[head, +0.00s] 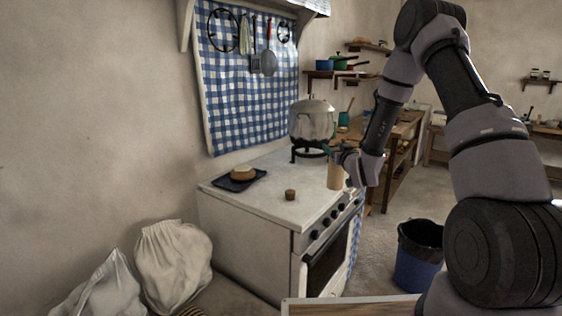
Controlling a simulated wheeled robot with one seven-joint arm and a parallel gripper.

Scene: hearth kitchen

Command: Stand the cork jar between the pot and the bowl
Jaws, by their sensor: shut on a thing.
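My gripper (340,158) is shut on a tan cylinder, which looks like the cork jar (335,176). The jar is upright near the stove's right front edge; I cannot tell whether its base touches the top. The large metal pot (313,122) stands on a dark burner stand at the back of the stove, behind and left of my gripper. I cannot clearly make out a bowl.
A small brown cork-like piece (290,195) stands near the front of the white stove top (268,208). The top between the tray and the pot looks clear. White sacks (172,262) lie on the floor at left. A blue bin (418,268) stands at right.

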